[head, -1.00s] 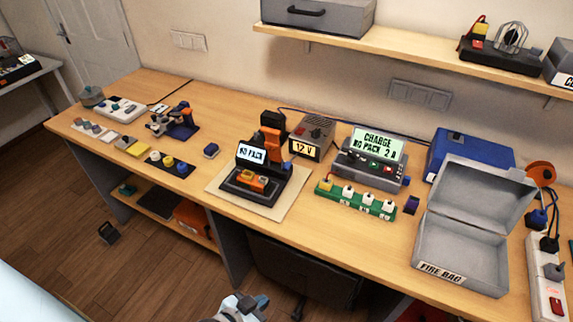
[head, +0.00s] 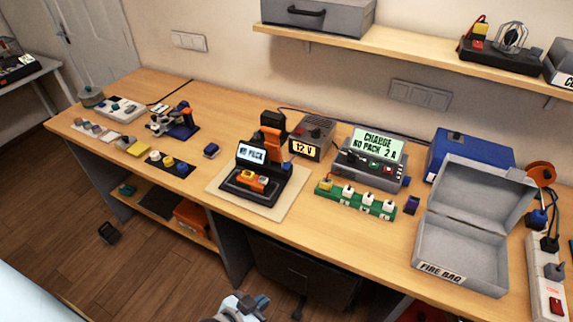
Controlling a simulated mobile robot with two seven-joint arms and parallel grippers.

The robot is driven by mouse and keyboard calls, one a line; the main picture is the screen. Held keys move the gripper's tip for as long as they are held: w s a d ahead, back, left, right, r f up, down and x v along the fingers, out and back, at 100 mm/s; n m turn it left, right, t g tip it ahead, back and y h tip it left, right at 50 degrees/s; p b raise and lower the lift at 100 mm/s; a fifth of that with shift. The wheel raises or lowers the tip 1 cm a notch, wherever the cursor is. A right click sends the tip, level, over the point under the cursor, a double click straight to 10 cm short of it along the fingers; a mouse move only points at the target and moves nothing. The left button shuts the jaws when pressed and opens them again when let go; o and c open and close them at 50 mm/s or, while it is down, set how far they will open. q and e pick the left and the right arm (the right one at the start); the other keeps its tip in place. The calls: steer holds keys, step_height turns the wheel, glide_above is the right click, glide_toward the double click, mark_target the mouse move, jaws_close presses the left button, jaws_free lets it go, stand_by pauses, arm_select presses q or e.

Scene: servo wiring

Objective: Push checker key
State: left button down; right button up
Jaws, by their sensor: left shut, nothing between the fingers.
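The checker (head: 251,157) is a black device with a lit screen reading "NO PACK". It stands on a beige mat (head: 284,209) in the middle of the bench. Orange and yellow parts, which look like its key (head: 253,182), show on its low front part. My left gripper (head: 258,303) shows only in part at the bottom edge. It is shut and empty, in front of the bench and well short of the checker. My right gripper is not in view.
A charger (head: 370,170) reading "CHARGE NO PACK 2 A", a "12 V" supply (head: 312,137) and a green strip with white plugs (head: 354,200) stand right of the checker. An open grey fire bag box (head: 460,250) is farther right. Bench front below the mat is clear.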

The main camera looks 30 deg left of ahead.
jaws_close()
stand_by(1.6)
